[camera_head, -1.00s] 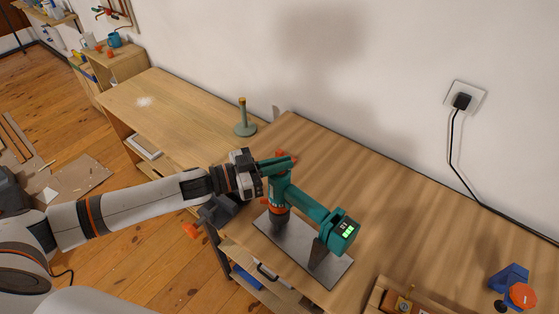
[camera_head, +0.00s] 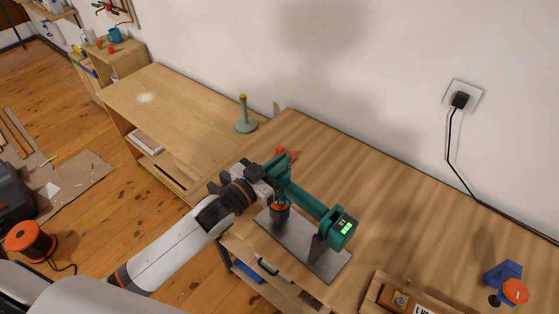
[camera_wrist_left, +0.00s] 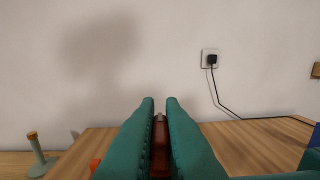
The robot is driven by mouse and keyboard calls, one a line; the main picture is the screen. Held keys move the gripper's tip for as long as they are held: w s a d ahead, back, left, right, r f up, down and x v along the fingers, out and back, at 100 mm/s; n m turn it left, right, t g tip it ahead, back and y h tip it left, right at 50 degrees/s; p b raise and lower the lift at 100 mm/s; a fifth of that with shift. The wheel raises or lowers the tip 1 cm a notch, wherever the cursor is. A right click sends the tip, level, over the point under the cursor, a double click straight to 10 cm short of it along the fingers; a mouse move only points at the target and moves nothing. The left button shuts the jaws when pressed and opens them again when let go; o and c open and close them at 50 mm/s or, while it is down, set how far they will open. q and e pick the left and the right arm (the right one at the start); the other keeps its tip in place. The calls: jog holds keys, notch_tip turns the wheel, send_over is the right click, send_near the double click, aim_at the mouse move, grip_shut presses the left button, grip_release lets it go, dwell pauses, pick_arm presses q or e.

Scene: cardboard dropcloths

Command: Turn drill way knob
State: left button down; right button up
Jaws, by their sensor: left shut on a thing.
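The drill (camera_head: 316,205) is teal with an orange ring near its chuck (camera_head: 280,214) and green lights at its near end. It stands over a grey metal plate (camera_head: 322,268) on the workbench. My left gripper (camera_head: 283,163) is at the drill's far upper end, its teal fingers close together. In the left wrist view the fingers (camera_wrist_left: 160,108) have a narrow reddish-brown part (camera_wrist_left: 160,150) between them. I cannot tell whether that part is the knob; the fingers and wrist hide the contact. My right gripper is out of view.
An orange object (camera_head: 287,153) lies behind the gripper. A green stand (camera_head: 245,125) is on the lower bench to the left. A wooden box (camera_head: 392,297) and a blue-and-orange item (camera_head: 506,282) are at right. The benchtop behind the drill is clear.

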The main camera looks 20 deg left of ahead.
pick_arm(q)
jog(key=shift+r, duration=0.1)
jog(key=c, duration=1.5)
grip_release()
jog(key=shift+c, duration=0.2)
jog(key=shift+s+a+f, duration=0.2)
jog(key=shift+s, duration=0.25)
jog(key=b+v, duration=0.3)
jog(key=v, duration=0.8)
jog(key=shift+r, duration=0.2)
jog(key=shift+w+f, duration=0.1)
